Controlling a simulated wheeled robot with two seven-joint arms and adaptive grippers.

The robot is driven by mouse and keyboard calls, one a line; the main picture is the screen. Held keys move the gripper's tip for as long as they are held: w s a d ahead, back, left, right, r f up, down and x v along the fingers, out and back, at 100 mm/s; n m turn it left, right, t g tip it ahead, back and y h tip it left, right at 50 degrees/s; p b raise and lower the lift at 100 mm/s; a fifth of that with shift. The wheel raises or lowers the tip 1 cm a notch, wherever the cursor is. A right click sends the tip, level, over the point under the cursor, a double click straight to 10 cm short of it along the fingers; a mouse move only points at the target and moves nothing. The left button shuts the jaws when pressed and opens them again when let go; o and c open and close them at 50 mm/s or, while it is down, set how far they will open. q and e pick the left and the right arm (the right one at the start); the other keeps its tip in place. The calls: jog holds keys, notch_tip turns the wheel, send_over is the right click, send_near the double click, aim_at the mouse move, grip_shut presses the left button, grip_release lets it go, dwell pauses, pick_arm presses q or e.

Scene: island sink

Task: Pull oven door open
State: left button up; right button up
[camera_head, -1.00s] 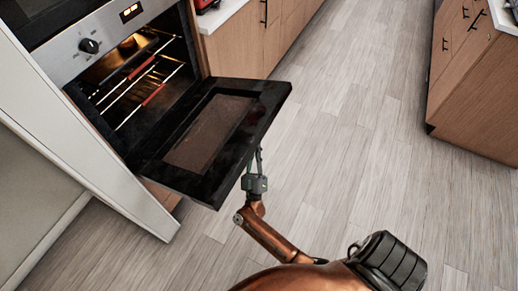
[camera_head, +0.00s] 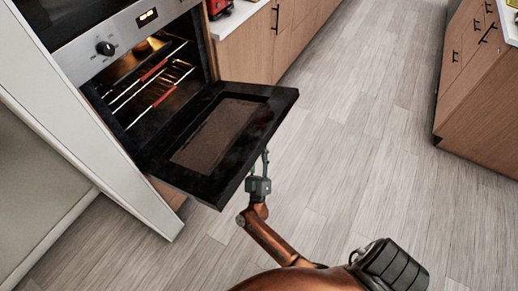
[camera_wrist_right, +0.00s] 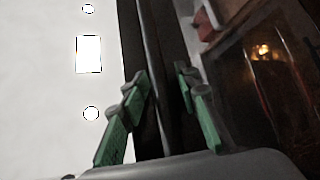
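The oven (camera_head: 100,65) stands at the left in the head view, lit inside. Its black door (camera_head: 215,140) is tipped far down and out, leaving the cavity (camera_head: 150,85) and racks exposed. My right gripper (camera_head: 262,165) is at the door's outer edge, partly hidden behind it. In the right wrist view, the green fingers (camera_wrist_right: 158,100) stand apart on either side of a dark bar (camera_wrist_right: 155,70), which looks like the door handle. A gap shows beside the bar, and firm contact cannot be told. My left gripper is in no view.
A white panel (camera_head: 80,140) stands left of the oven. Wooden cabinets (camera_head: 255,45) continue to its right. A wooden island (camera_head: 485,95) is at the far right. The floor (camera_head: 350,130) between them is clear.

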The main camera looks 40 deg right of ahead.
jog(key=shift+s, duration=0.1)
jog(key=v, duration=0.7)
jog(key=shift+s+a+f, duration=0.1)
jog(key=shift+f, duration=0.05)
